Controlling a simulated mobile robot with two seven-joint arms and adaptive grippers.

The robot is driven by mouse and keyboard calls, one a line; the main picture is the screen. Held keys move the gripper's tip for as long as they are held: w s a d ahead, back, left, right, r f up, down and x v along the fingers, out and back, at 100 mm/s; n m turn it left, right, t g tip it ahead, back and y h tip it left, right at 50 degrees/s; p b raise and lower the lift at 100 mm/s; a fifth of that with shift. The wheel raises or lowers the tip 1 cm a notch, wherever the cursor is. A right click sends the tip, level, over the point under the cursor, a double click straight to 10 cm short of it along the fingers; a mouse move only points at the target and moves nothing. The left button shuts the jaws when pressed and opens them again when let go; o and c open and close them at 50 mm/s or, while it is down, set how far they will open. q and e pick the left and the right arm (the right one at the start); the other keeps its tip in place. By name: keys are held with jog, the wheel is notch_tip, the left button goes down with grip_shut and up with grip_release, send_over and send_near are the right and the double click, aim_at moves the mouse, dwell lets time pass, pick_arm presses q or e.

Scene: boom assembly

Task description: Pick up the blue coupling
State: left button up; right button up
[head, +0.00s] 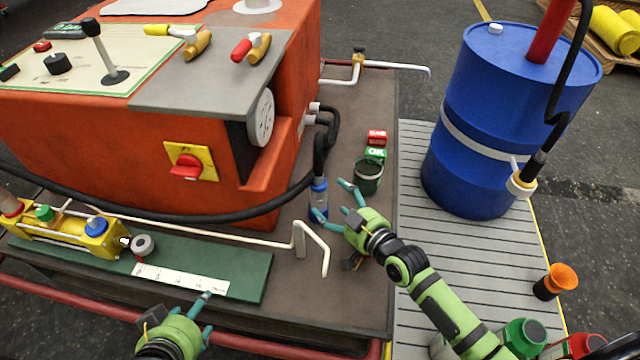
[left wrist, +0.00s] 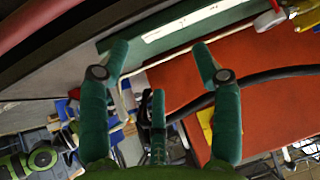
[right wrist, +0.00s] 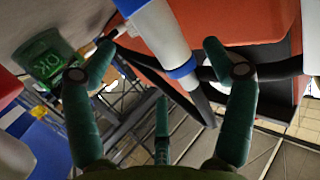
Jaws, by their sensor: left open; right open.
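The blue coupling (head: 318,199), a pale cylinder with blue bands on the end of a dark hose, stands upright on the bench right of the orange machine. In the right wrist view it (right wrist: 165,38) shows large, between and beyond the fingertips. My right gripper (head: 332,198) is open just right of it, fingers pointing at it; I cannot tell if they touch it. My right gripper also shows in its own wrist view (right wrist: 158,54). My left gripper (head: 206,312) is open and empty by the bench's front edge, also seen in the left wrist view (left wrist: 160,52).
A dark green cup (head: 368,176) stands close behind my right gripper, with green (head: 376,154) and red (head: 377,137) blocks behind it. A white bent pipe (head: 312,243) crosses in front of the coupling. A blue drum (head: 484,130) stands at the right on slatted decking.

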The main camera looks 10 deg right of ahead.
aim_at(326, 195)
jog(key=shift+w+a+f, duration=0.1)
jog(key=shift+w+a, duration=0.1)
jog(key=shift+w, duration=0.05)
jog(key=b+x, duration=0.2)
jog(key=x, duration=0.3)
jog(key=shift+d, duration=0.1)
jog(key=shift+w, duration=0.2)
jog(key=c, duration=1.6)
pick_arm(q)
jog(key=w+d+r+t+h, duration=0.1)
jog(key=w+d+r+t, duration=0.1)
jog(key=r, duration=0.3)
jog(key=w+d+r+m+t+h, duration=0.1)
jog(key=w+d+r+t, duration=0.1)
jog(key=w+r+t, duration=0.2)
jog(key=shift+d+r+t, duration=0.25)
jog(key=shift+r+t, duration=0.25)
jog(key=shift+r, duration=0.2)
